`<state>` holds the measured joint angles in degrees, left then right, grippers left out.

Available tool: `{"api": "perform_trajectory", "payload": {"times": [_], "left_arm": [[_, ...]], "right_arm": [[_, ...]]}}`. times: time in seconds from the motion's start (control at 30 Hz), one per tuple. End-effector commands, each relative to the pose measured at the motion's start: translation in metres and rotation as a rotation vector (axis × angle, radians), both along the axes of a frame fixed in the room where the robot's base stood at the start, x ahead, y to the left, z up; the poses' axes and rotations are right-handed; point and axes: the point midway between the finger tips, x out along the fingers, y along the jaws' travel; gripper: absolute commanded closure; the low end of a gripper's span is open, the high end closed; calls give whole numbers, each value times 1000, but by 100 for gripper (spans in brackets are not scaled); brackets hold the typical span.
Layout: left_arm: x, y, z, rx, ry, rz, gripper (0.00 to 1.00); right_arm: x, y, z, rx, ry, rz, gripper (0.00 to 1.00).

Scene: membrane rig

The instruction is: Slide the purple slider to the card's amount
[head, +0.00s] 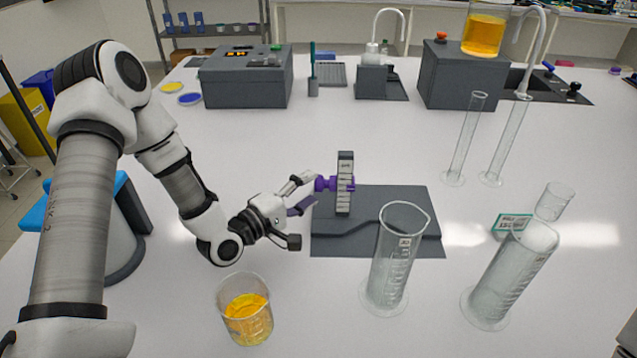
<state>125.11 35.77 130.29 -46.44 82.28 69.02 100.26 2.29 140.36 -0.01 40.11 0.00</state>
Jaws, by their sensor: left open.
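The purple slider (325,184) sits on an upright grey scale post (344,200) with pale marks. The post stands on a dark grey base plate (420,205) in the middle of the table. My left gripper (308,191) is open, with its fingertips at the left end of the slider's knob; I cannot tell whether they touch it. A small green-edged card (512,223) stands at the right, partly hidden by a glass cylinder; its writing is too small to read surely. My right gripper is not in view.
A beaker of orange liquid (247,312) stands in front of my left gripper. Glass cylinders (393,265) and (510,275) stand front right, with thinner ones (463,140) behind. Grey devices (247,80) line the back.

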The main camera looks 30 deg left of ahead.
Motion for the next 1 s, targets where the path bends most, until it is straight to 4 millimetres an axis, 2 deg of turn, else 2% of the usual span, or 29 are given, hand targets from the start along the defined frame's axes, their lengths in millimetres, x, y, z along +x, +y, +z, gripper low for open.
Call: {"api": "perform_trajectory", "payload": {"times": [0.1, 0.2, 0.47, 0.5, 0.67, 0.87, 1.0], "left_arm": [[19, -8, 1, 5, -1, -4, 37], [29, -11, 1, 1, -1, -2, 37], [32, -12, 0, -1, -1, 0, 37], [32, -12, 0, -1, -1, 0, 44], [32, -12, 1, -1, -1, 0, 100], [32, -12, -4, -1, -1, -1, 100], [32, -12, -28, -1, 0, -1, 100]], "right_arm": [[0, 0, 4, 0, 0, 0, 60], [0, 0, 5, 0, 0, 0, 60], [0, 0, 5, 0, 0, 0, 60], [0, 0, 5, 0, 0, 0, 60], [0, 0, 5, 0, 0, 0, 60], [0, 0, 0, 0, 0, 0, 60], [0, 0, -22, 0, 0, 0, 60]]}}
